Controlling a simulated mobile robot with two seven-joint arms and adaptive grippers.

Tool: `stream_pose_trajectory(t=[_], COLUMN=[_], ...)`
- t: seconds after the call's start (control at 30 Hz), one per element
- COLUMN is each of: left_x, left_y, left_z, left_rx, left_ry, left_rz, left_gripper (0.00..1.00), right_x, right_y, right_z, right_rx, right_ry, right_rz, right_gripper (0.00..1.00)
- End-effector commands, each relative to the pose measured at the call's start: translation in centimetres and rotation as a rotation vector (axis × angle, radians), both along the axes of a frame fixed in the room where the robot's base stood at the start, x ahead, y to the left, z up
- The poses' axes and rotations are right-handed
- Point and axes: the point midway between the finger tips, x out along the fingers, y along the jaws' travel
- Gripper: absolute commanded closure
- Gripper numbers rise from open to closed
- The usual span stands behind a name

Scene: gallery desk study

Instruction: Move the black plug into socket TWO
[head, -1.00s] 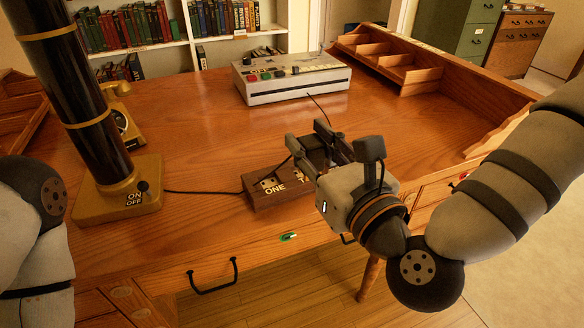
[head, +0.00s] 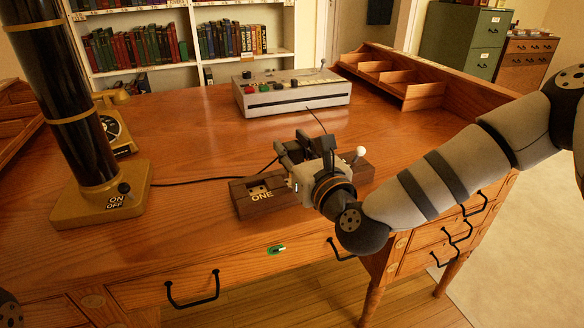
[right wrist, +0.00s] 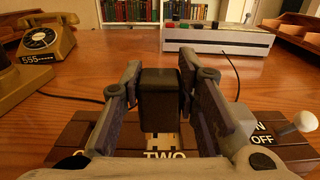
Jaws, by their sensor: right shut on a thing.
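My right gripper (head: 298,148) is over the wooden socket block on the desk. In the right wrist view its fingers (right wrist: 160,85) are shut on the black plug (right wrist: 160,97), one finger on each side. The plug is upright above the pale face of socket TWO (right wrist: 162,143), just behind the TWO label. I cannot tell whether its prongs are in the socket. In the head view the gripper largely hides the plug and socket TWO. Socket ONE (head: 258,189) shows empty at the block's left end. My left gripper is out of view.
A white-knobbed switch (head: 360,152) stands at the block's right end, close to my gripper. A black cord (head: 205,182) runs left toward the brass ON/OFF lamp base (head: 98,200). A grey control box (head: 292,95) stands behind. The desk front right of the block is clear.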

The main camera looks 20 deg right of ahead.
Motion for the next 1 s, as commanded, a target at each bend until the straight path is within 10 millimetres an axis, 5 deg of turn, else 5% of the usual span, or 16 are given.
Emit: stream_pose_trajectory(t=[0.33, 0.7, 0.73, 0.8, 1.0], left_x=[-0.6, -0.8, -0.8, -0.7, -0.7], left_y=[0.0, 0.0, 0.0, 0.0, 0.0], left_z=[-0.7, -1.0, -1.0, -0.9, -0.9], left_rx=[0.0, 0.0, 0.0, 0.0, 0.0], left_ry=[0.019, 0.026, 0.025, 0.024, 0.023], left_rz=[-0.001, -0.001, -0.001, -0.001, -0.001], left_gripper=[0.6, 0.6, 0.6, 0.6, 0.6], right_x=[1.2, 1.2, 1.2, 1.2, 1.2], right_y=[-0.5, -0.5, -0.5, -0.5, -0.5], right_z=[-4.5, -5.0, -5.0, -4.8, -4.8], right_rx=[-0.001, 0.001, 0.001, 0.001, 0.0], right_ry=[0.002, -0.001, -0.001, -0.002, -0.003], right_rz=[0.001, -0.001, 0.0, 0.0, 0.0], right_gripper=[1.0, 1.0, 0.67, 0.51, 0.51])
